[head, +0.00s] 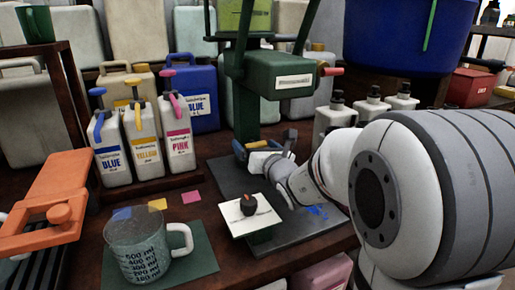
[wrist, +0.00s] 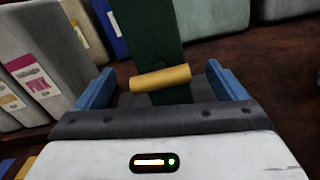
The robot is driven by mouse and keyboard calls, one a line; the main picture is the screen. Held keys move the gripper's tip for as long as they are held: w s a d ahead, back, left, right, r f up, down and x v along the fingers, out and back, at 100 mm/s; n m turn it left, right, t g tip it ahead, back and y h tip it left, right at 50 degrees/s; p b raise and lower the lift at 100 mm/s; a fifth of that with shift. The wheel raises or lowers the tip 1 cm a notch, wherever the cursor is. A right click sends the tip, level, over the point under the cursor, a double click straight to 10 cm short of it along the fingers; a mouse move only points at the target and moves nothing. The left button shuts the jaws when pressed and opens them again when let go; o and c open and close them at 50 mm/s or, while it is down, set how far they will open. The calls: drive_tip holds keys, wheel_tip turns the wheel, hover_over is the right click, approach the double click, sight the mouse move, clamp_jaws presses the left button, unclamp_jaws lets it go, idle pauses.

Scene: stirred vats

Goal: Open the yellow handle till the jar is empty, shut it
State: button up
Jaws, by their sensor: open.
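A yellow handle (wrist: 160,78) sticks out across the dark green post (wrist: 152,35) in the wrist view. A small part of it shows at the foot of the green stand in the head view (head: 257,144). My gripper (wrist: 161,76) is open, with one blue finger left and one right of the handle. I cannot tell whether either finger touches it. In the head view my gripper (head: 268,141) is at the stand's foot. A see-through measuring jug (head: 140,250) with a white grip stands at the front left, apparently empty. A yellow-green vessel (head: 243,16) sits atop the stand, its contents hidden.
Blue, yellow and pink labelled pump bottles (head: 143,140) stand left of the stand. An orange device (head: 55,200) is at far left. A red-tipped lever (head: 331,71) juts from the stand.

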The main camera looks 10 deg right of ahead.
drive_tip(key=shift+c, duration=0.3)
drive_tip(key=c, duration=0.8)
drive_tip(key=shift+d, duration=0.35)
drive_tip(key=shift+c, duration=0.4)
drive_tip(key=shift+a+f, duration=0.1)
drive_tip(key=shift+a, duration=0.2)
drive_tip(key=n+b, duration=0.1)
drive_tip(key=b, duration=0.1)
drive_tip(key=n+b, duration=0.1)
drive_tip(key=shift+f+n+b, duration=0.2)
drive_tip(key=shift+n+b, duration=0.1)
drive_tip(key=shift+b, duration=0.1)
drive_tip(key=n+b, duration=0.2)
drive_tip(key=shift+n, duration=0.4)
drive_tip(key=n+b, duration=0.1)
drive_tip(key=n, duration=0.3)
drive_tip(key=shift+r, duration=0.2)
drive_tip(key=n, duration=0.5)
drive_tip(key=shift+n, duration=0.4)
